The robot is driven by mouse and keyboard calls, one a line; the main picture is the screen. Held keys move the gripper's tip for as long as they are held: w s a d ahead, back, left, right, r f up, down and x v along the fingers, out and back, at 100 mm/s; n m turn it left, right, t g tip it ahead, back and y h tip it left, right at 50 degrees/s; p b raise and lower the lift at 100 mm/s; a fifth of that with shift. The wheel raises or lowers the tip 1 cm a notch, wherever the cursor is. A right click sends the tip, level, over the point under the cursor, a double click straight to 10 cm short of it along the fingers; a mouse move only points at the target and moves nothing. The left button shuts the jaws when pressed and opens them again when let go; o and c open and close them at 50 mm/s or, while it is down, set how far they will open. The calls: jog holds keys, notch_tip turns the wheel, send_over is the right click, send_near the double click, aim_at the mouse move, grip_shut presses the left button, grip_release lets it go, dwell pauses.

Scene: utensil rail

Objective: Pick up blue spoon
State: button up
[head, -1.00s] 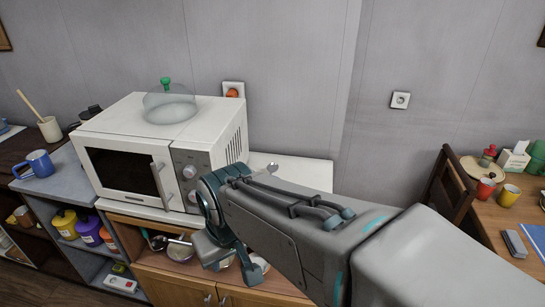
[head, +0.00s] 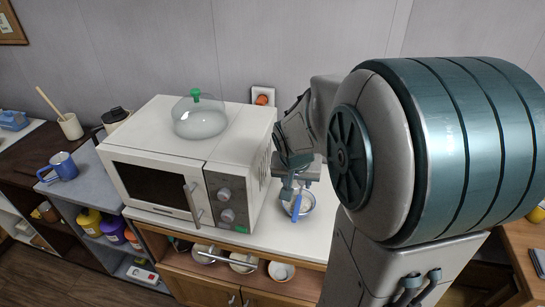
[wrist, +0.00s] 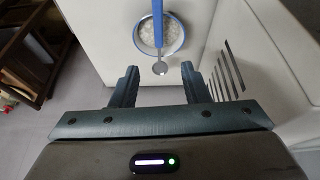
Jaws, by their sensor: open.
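My gripper (wrist: 158,72) is open, and that metal end shows between the fingertip lines, apart from both fingers. In the head view, my gripper (head: 290,186) is just above the bowl and hides part of the bowl and spoon. Whether it touches either is unclear.
The white microwave (head: 185,165) stands close to the left, with a clear dome lid (head: 200,120) on top. The counter (head: 262,222) is bare in front of the bowl. The wall is close behind.

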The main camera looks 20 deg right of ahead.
aim_at(299, 196)
jog(key=shift+m, duration=0.3)
jog(key=x, duration=0.5)
jog(key=w+x, duration=0.1)
jog(key=x, duration=0.3)
jog(key=d+b+x, duration=0.1)
jog(key=x, duration=0.4)
jog(key=shift+w+d, duration=0.1)
jog(key=shift+w, duration=0.2)
jog(key=shift+f+b, duration=0.2)
jog(key=shift+b, duration=0.3)
grip_shut()
